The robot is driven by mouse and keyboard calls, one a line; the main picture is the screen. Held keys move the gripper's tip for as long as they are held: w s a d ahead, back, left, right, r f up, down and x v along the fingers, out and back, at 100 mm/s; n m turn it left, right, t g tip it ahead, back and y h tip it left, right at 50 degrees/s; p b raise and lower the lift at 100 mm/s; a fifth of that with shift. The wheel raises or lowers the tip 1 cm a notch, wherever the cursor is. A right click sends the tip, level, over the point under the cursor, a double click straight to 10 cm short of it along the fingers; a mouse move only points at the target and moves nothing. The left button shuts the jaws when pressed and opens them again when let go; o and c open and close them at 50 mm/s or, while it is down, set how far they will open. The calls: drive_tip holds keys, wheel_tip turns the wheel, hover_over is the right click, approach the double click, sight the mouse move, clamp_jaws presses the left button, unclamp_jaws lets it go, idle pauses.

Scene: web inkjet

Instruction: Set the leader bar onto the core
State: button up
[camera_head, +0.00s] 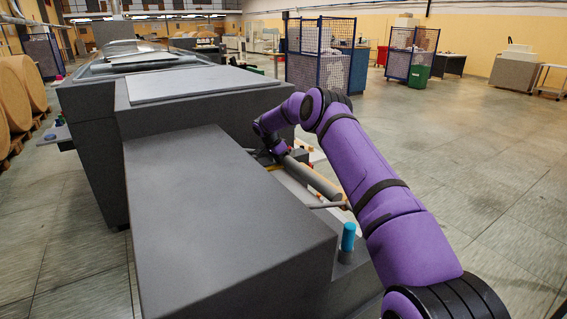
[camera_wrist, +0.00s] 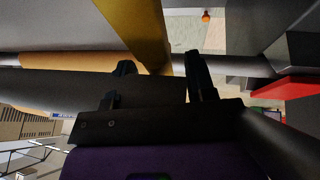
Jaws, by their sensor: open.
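My gripper (camera_wrist: 158,62) is open. Its two black fingers stand apart in the wrist view. A flat yellow bar (camera_wrist: 142,28), seemingly the leader bar, runs down from the top edge, and its lower end shows between the fingertips. I cannot tell whether they touch it. The tan core (camera_wrist: 75,62) lies across the picture behind the fingers, with a grey shaft (camera_wrist: 232,66) to its right. A dark grey cylinder (camera_wrist: 60,88) lies in front of the core.
The grey machine housing (camera_head: 215,225) fills the left and front. A blue-topped post (camera_head: 348,237) stands beside my arm. A red part (camera_wrist: 285,88) is at the right of the wrist view. Brown rolls (camera_head: 22,85) stand far left.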

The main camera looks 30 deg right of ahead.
clamp_jaws()
drive_tip(key=d, duration=1)
drive_tip(key=shift+w+d, duration=0.2)
drive_tip(key=shift+d, duration=0.2)
unclamp_jaws()
drive_tip(key=v, duration=1)
drive_tip(key=shift+a+r, duration=0.15)
drive_tip(key=shift+r, duration=0.15)
drive_tip(key=shift+r, duration=0.1)
